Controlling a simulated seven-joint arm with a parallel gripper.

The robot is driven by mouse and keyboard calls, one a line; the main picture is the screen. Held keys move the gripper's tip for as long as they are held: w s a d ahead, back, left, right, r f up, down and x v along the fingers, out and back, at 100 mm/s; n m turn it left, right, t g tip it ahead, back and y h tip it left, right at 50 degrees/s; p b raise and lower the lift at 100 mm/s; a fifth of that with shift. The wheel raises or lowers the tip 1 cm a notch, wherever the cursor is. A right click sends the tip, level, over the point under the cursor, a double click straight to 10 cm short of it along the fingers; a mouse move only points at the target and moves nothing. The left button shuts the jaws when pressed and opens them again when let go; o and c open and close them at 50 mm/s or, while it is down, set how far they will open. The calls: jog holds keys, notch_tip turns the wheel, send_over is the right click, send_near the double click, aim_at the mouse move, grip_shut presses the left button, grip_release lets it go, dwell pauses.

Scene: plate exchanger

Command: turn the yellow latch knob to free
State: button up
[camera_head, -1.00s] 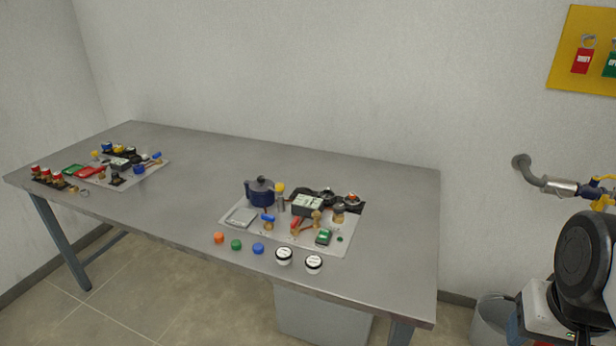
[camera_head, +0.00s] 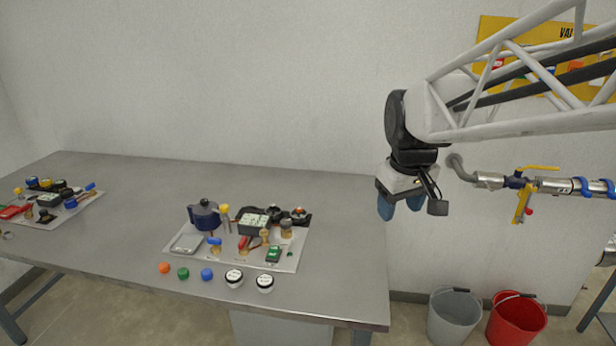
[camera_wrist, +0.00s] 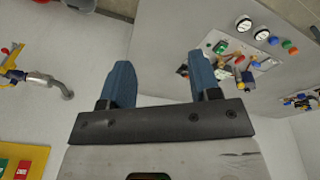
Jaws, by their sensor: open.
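On the nearer panel (camera_head: 190,262) on the table, a small yellow knob (camera_head: 225,208) tops a grey post, just right of a dark blue pot-shaped part (camera_head: 204,214). A similar yellow knob (camera_head: 18,191) shows on the far-left panel. I cannot tell for sure which is the latch knob, and its turn position is too small to read. My gripper (camera_head: 401,205) is open and empty, pointing down, in the air by the table's right end, well right of and above the nearer panel. In the wrist view, its blue fingers (camera_wrist: 162,82) stand apart with nothing between them.
Coloured caps (camera_head: 183,273) and two white-topped jars (camera_head: 264,283) lie along the table's front edge. A wall pipe valve with yellow handles (camera_head: 537,168) is right of my gripper. A grey bucket (camera_head: 453,316) and red bucket (camera_head: 517,318) stand below. The table's right end is clear.

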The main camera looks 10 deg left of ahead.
jog(key=w+a+n, duration=0.4)
jog(key=w+a, duration=0.6)
jog(key=n+g, duration=0.1)
jog(key=n, duration=0.8)
send_over(224, 206)
notch_tip(224, 206, down, 15)
jog(key=shift+s+a+r, duration=0.1)
jog(key=shift+s+r, duration=0.05)
jog(key=shift+f, duration=3.9)
jog(key=shift+c, duration=0.3)
